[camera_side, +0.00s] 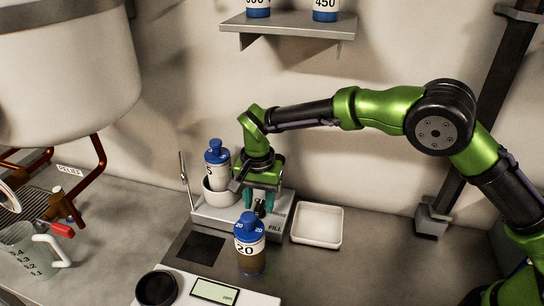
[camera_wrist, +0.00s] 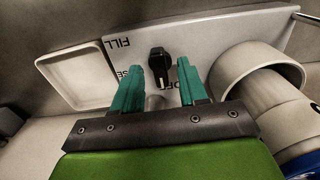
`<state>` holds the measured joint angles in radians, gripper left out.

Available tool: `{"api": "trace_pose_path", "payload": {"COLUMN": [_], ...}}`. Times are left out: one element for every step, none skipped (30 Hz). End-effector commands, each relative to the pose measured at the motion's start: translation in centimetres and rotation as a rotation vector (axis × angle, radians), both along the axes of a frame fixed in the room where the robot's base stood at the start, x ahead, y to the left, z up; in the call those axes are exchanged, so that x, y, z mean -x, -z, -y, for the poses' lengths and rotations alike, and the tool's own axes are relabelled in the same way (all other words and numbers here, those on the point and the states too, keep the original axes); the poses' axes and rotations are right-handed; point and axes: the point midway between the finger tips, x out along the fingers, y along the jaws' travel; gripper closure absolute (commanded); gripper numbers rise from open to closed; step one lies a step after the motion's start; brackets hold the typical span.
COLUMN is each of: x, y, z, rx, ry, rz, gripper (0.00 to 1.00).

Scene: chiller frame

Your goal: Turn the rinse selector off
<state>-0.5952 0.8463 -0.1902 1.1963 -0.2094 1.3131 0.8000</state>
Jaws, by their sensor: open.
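The rinse selector is a small black knob (camera_wrist: 159,60) on the sloped face of a grey panel (camera_wrist: 215,42). FILL is printed on one side of it; partly hidden letters, seemingly the ends of RINSE and OFF, show near my fingers. A pale mark shows on the knob, but its exact setting is hard to tell. My gripper (camera_wrist: 159,70) is open, with its teal fingers on either side of the knob in the wrist view; contact cannot be made out. In the side view my gripper (camera_side: 259,201) is pointed down over the panel, partly covering the knob.
A white tray (camera_side: 317,225) lies right of the panel. A blue-capped bottle (camera_side: 249,258) marked 20 stands in front, close to my gripper. Another bottle (camera_side: 216,165) sits in a round holder (camera_side: 218,196) to the left. A jug (camera_side: 30,255) stands far left.

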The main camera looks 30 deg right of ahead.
Motion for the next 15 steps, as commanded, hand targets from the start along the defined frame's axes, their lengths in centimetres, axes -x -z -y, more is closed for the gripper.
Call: {"api": "trace_pose_path", "payload": {"x": [-0.1,-0.1,-0.1,-0.1,-0.1,-0.1,-0.1,-0.1,-0.1,-0.1,-0.1,-0.1,-0.1,-0.1,0.0], "y": [-0.7,-1.2,-1.9,-2.5,-3.1,-4.0,-4.7,-5.4,-6.2,-6.9,-7.5,-8.2,-8.8,-9.2,-9.8], "z": [0.0,0.0,0.0,-0.1,-0.1,-0.1,0.0,-0.1,0.0,0.0,0.0,0.0,0.0,0.0,0.0], "rx": [-0.001,-0.001,-0.002,-0.002,-0.003,-0.003,-0.003,-0.003,-0.002,-0.002,-0.003,-0.002,-0.002,-0.001,-0.002], "ry": [0.0,0.0,0.0,0.0,-0.001,-0.001,0.0,0.0,-0.001,-0.001,0.001,0.0,-0.001,0.0,0.001], "rz": [0.004,0.004,0.005,0.005,0.006,0.007,0.006,0.006,0.006,0.006,0.006,0.005,0.006,0.004,0.004], "gripper": [0.57,0.57,0.57,0.57,0.57,0.57,0.57,0.57,0.57,0.57,0.57,0.57,0.57,0.57,0.57]}}
